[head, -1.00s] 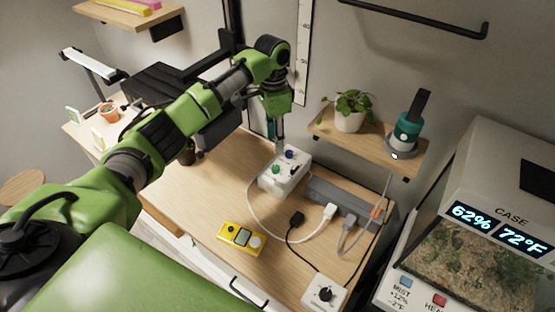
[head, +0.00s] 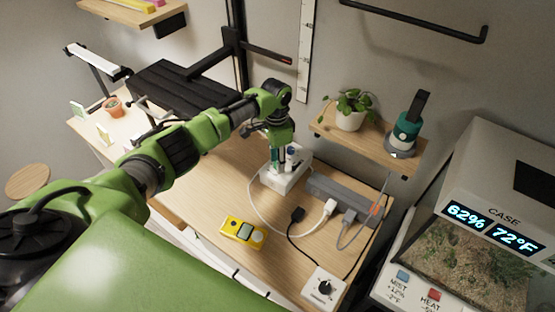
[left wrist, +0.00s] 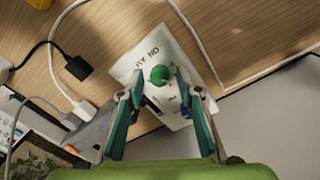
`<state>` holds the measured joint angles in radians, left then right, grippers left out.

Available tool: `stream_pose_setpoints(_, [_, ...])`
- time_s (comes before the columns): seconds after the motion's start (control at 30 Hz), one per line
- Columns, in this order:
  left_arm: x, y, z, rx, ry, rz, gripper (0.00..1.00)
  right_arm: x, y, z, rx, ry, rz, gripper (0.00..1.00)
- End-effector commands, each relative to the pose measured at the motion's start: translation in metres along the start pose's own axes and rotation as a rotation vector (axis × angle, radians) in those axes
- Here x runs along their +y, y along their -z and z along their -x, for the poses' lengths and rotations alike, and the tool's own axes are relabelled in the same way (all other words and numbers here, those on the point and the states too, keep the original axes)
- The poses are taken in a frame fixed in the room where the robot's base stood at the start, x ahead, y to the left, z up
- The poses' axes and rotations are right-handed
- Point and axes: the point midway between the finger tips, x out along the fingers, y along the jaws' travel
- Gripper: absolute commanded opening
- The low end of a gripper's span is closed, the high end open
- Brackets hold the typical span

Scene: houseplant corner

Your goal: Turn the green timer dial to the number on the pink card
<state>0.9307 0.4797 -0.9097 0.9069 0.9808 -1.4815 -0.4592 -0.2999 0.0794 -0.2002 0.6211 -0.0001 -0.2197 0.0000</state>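The white timer box (head: 297,176) stands on the wooden bench against the grey power strip. In the left wrist view its green dial (left wrist: 159,75) shows as a round knob on the white face (left wrist: 124,71), with dark lettering beside it too small to read surely. My left gripper (head: 280,166) is above the box, pointing down, and hides the dial in the head view. In the left wrist view the fingers of this gripper (left wrist: 160,97) are apart, one on each side of the dial. I cannot tell whether they touch it. I cannot make out a pink card. My right gripper is not in view.
The grey power strip (head: 342,202) with plugs and cords lies right of the box. A yellow device (head: 243,230) and a white box with a black knob (head: 324,287) are nearer. A shelf above holds a potted plant (head: 349,112) and a teal device (head: 405,133).

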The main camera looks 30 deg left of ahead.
Motion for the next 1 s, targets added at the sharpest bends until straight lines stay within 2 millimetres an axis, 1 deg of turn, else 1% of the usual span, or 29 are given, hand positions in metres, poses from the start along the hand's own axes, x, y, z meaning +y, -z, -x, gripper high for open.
stream_pose_setpoints(0.03, [0.000, 0.000, 0.000, 0.000, 0.000, 0.000, 0.17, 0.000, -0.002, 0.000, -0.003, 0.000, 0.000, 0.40])
stream_pose_setpoints(0.1, [0.000, 0.000, 0.000, 0.000, 0.000, 0.000, 0.00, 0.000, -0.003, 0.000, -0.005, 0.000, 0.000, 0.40])
stream_pose_setpoints(0.37, [0.000, 0.000, 0.001, 0.001, 0.000, 0.007, 0.00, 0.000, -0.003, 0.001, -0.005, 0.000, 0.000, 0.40])
stream_pose_setpoints(0.57, [0.001, 0.000, 0.003, 0.004, -0.002, 0.068, 0.00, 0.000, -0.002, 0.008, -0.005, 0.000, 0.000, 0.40])
stream_pose_setpoints(0.77, [0.001, 0.001, 0.004, 0.011, -0.003, 0.200, 0.00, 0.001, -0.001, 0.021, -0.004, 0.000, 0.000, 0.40])
stream_pose_setpoints(1.0, [0.001, 0.000, 0.004, 0.019, -0.003, 0.408, 0.00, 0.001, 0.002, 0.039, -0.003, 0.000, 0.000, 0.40])
